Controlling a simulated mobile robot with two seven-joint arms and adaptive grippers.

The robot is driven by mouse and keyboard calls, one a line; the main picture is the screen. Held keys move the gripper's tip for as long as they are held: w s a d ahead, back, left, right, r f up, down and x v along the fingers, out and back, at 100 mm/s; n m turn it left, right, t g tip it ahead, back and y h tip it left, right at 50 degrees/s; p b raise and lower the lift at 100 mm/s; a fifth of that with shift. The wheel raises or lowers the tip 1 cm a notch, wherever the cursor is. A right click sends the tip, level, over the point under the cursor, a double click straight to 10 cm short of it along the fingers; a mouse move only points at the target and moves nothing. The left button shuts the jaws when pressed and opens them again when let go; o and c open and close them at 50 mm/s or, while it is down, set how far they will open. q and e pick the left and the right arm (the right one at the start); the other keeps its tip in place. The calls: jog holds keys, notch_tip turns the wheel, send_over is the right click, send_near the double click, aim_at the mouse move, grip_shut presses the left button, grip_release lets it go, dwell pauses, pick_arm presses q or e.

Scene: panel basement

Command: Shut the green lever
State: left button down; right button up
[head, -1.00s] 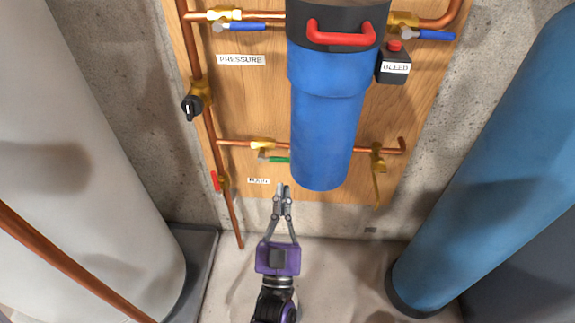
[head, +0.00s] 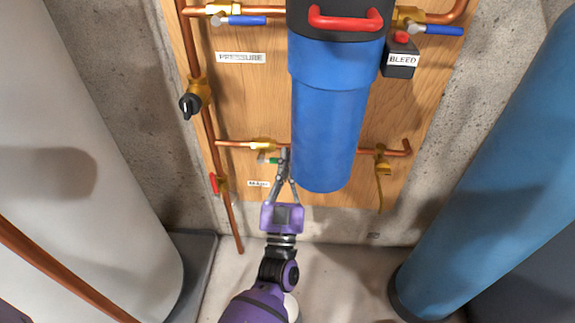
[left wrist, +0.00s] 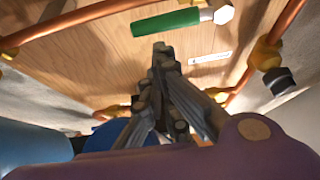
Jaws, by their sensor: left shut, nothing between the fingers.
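The green lever (head: 273,160) sits on a brass valve (head: 262,144) in the lower horizontal copper pipe, left of the blue filter housing. It lies about parallel to the pipe. My left gripper (head: 284,152) is shut and empty, its fingertips in front of the lever's right end in the head view and hiding part of it. In the left wrist view the green lever (left wrist: 166,22) shows whole, with a pale metal nut at its right end. The shut left gripper (left wrist: 161,48) points at it from below, with a small gap in the picture. Whether they touch, I cannot tell. My right gripper is out of view.
The blue filter housing (head: 327,130) hangs close on the right of the gripper. A red lever (head: 213,183) is at lower left and a black knob (head: 188,105) above it. A brass tap (head: 381,165) is at right. Large tanks stand at both sides.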

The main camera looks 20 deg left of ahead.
pick_arm(q)
jog(key=shift+f, duration=0.3)
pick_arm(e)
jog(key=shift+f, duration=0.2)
